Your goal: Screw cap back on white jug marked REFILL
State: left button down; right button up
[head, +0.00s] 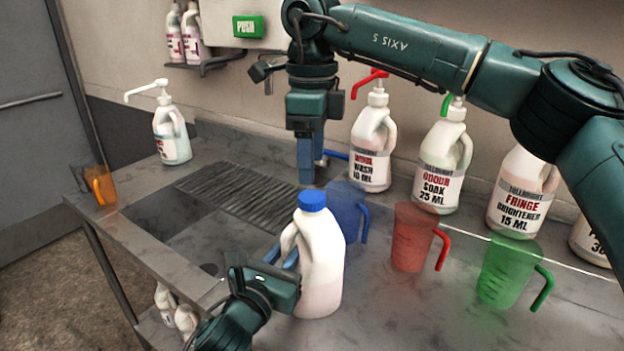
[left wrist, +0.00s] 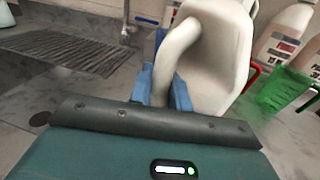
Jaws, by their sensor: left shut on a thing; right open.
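A white jug (head: 322,262) stands upright on the steel counter, with pinkish liquid showing in its lower part. No REFILL mark shows on the side I see. A blue cap (head: 312,200) sits on its neck; I cannot tell how tightly. My left gripper (head: 287,262) is shut on the jug's handle from the left. In the left wrist view its blue fingers close around the handle of the jug (left wrist: 215,75). My right gripper (head: 306,176) points down just above the cap, apart from it, and holds nothing. The head view shows its fingers edge-on.
Blue (head: 346,205), red (head: 412,238) and green (head: 505,272) measuring jugs stand right of and behind the white jug. Labelled pump bottles (head: 437,165) line the wall. A drain grate (head: 240,195) lies left, and an orange cup (head: 101,187) stands at the far left edge.

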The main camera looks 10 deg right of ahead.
notch_tip(320, 180, up, 6)
jog(key=shift+f, duration=0.1)
pick_arm(q)
jog(key=c, duration=1.2)
grip_release()
jog(key=shift+c, duration=0.2)
jog(key=b+v, duration=0.1)
jog(key=v, duration=1.2)
pick_arm(e)
jog(key=shift+f, duration=0.65)
pick_arm(q)
jog(key=shift+s+a, duration=0.1)
jog(key=shift+a, duration=0.05)
